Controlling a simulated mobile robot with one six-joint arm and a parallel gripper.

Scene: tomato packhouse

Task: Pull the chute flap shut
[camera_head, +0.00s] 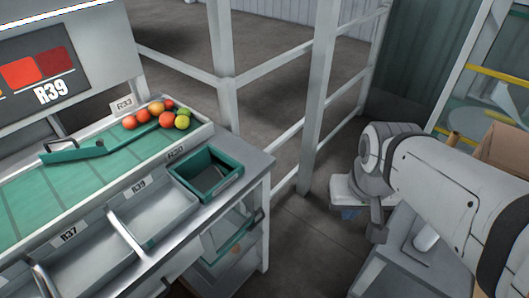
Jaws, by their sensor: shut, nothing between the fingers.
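A green panel (236,236) with a dark handle at its right end stands slanted under the bench's right end; it looks like the chute flap, partly open, though its exact angle is hard to judge. The bench top and legs hide part of it. A second green piece, a bar with a small handle (75,152), lies across the green belt. My arm reaches in from the right, well apart from the bench. I cannot make out my gripper or its fingers.
Tomatoes (168,116) lie at the belt's far end. A green bin (206,174) and grey trays (152,211) line the bench front. A white railing (228,84) stands behind. A cardboard box (505,150) is at right. Floor shows between bench and arm.

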